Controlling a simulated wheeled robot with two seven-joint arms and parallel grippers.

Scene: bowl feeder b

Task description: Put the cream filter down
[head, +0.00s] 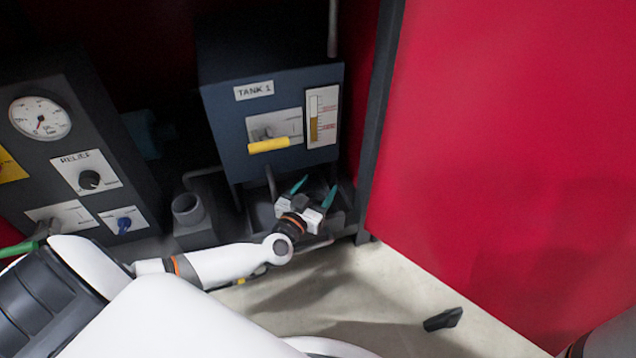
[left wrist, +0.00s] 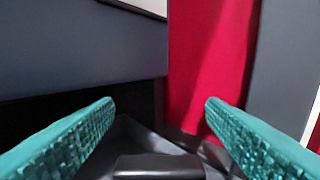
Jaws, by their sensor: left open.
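I see no cream filter in either view. My left gripper (head: 315,190) is open, with its two teal fingers spread apart, low in front of the tank labelled "TANK 1" (head: 225,120). In the left wrist view the teal fingers of my left gripper (left wrist: 160,108) stand wide apart. Nothing is held between them. A dark block (left wrist: 158,167) shows at the bottom between the fingers, in or at a dark tray (left wrist: 128,130). My right gripper is not in view.
A dark panel with a gauge (head: 40,118) and a "RELIEF" knob (head: 90,180) stands at the left. A grey cup-like fitting (head: 188,208) is beside the tank. A red wall (head: 500,150) bounds the right. A small black object (head: 443,319) lies on the pale floor (head: 390,285).

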